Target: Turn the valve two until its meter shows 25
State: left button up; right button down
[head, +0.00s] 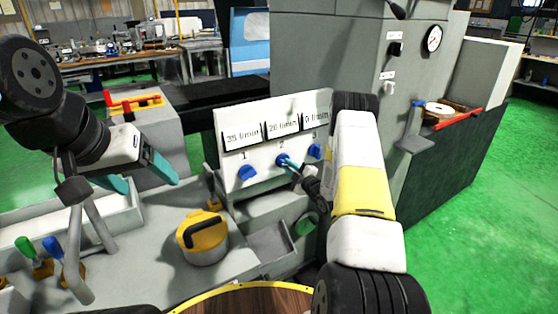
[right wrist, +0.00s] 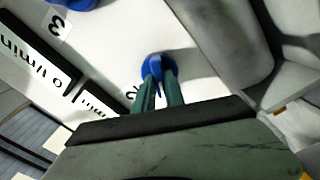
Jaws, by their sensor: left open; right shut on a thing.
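The white valve panel (head: 262,172) has three blue knobs under three meters. Valve two's blue knob (head: 282,160) is in the middle, and its meter (head: 282,129) reads 20 l/min. My right gripper (head: 289,164) is shut on that knob. In the right wrist view its green fingers (right wrist: 162,88) sit on both sides of the blue knob (right wrist: 157,66). My left gripper (head: 150,176) is open and empty, apart from the panel at the left.
Valve one's knob (head: 247,173) is under a meter (head: 243,136) reading 35 l/min. Valve three's knob (head: 314,151) is under a meter (head: 316,121) that seems to read 0 l/min. A yellow round part with a black handle (head: 203,238) stands in front of the panel.

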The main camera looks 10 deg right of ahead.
jog(key=shift+f+n, duration=0.1)
jog(key=shift+n, duration=1.6)
jog(key=c, duration=1.4)
grip_release()
jog(key=v, duration=0.7)
jog(key=shift+s, duration=0.4)
jog(key=shift+w+d, duration=0.1)
jog(key=shift+d, duration=0.05)
